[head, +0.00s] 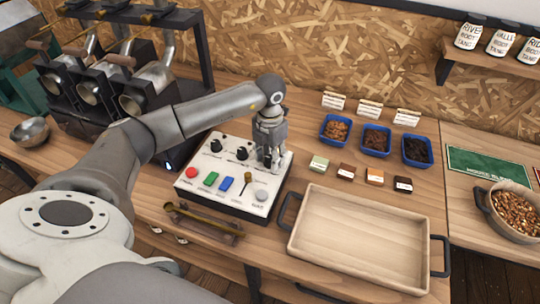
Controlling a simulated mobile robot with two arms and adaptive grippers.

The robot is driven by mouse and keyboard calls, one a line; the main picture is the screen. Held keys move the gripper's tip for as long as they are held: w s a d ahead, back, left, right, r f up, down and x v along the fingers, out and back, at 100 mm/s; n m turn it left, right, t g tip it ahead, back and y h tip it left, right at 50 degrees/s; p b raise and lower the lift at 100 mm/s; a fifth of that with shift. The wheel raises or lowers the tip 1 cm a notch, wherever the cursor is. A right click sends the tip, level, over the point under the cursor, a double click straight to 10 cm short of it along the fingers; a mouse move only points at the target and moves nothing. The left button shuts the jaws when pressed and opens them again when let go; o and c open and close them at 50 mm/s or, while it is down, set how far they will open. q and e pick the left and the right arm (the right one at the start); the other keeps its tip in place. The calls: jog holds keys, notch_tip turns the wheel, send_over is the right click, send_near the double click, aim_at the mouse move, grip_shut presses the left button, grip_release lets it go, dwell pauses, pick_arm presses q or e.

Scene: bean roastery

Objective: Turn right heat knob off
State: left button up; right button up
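A white control panel (212,173) sits on the wooden counter. Two black knobs show on its upper part, a left knob (215,145) and a middle knob (242,153). My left gripper (269,165) points down over the panel's right side, where a right heat knob would line up with the other two. The fingers cover that spot, so the knob and its setting are hidden. I cannot tell whether the fingers are closed on it. My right gripper is not in view.
A wooden tray (356,236) stands to the right. Blue bins of beans (336,130) sit behind. Roaster drums (148,90) stand at the left.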

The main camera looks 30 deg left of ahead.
aim_at(270, 157)
pick_arm(q)
jog(key=shift+o, duration=0.4)
jog(key=shift+r, duration=0.2)
notch_tip(270, 157, up, 12)
jog(key=shift+f, duration=0.2)
dwell(0.4)
